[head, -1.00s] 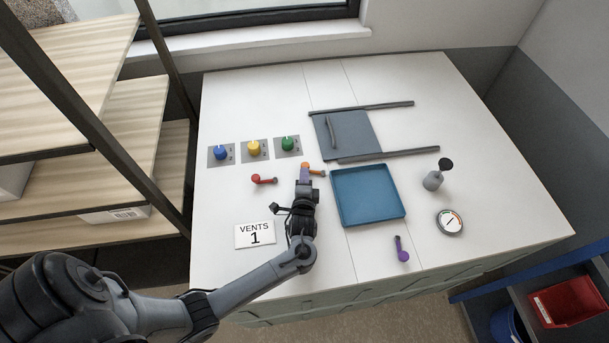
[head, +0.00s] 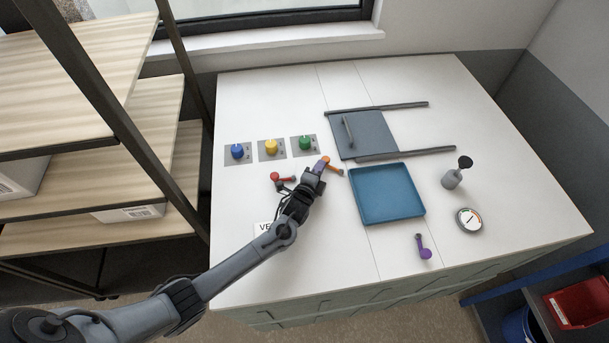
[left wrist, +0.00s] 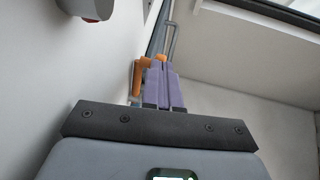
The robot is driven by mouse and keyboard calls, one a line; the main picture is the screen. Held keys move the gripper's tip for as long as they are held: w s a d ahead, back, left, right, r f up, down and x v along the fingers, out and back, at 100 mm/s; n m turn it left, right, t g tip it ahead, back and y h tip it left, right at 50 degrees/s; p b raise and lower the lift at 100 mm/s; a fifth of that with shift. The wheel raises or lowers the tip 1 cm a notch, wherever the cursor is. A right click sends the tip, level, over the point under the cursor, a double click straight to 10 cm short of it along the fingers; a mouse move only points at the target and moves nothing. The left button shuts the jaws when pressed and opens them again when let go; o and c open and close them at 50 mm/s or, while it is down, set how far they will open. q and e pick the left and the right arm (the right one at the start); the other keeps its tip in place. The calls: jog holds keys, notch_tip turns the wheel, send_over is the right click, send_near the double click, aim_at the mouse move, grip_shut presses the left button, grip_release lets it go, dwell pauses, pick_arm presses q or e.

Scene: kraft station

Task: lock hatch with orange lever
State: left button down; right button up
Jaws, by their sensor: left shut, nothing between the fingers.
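The orange lever (head: 334,170) is on the white worktop, just left of the closed-looking grey hatch panel (head: 374,140) and above the blue tray's left corner. Its arm points right and slightly toward the front. My left gripper (head: 319,164) is at the lever, with its purple fingers shut and empty, against or very near its left side. In the left wrist view the orange lever (left wrist: 138,79) stands just left of the purple fingertips (left wrist: 163,84); I cannot tell whether they touch. The gripper hides part of the lever's base. My right gripper is out of view.
A red lever (head: 277,176) sits close left of my gripper. Blue (head: 237,152), yellow (head: 271,147) and green (head: 305,143) knobs are behind. The blue tray (head: 390,219), purple lever (head: 424,249) and gauge (head: 469,220) lie to the right.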

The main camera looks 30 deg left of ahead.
pick_arm(q)
jog(key=shift+w+a+r, duration=0.15)
jog(key=shift+w, duration=0.5)
jog(key=shift+w+a, duration=0.25)
jog(key=shift+w, duration=0.35)
jog(key=shift+s+a+r+p, duration=0.15)
jog(key=shift+s+p, duration=0.2)
jog(key=shift+s, duration=0.05)
jog(key=shift+s+a+r+p, duration=0.15)
jog(key=shift+s+r+p, duration=0.05)
jog(key=shift+s+p, duration=0.4)
jog(key=shift+s+a+r+p, duration=0.15)
jog(key=shift+s+p, duration=0.3)
jog(key=shift+s, duration=0.1)
jog(key=s, duration=0.3)
jog(key=s+a, duration=0.1)
jog(key=s, duration=0.2)
jog(key=s+a+b, duration=0.1)
jog(key=s, duration=0.2)
jog(key=shift+a+r, duration=0.15)
jog(key=shift+r, duration=0.2)
jog(key=shift+s+a+r, duration=0.15)
jog(key=shift+s+r, duration=0.05)
jog(key=shift+s, duration=0.4)
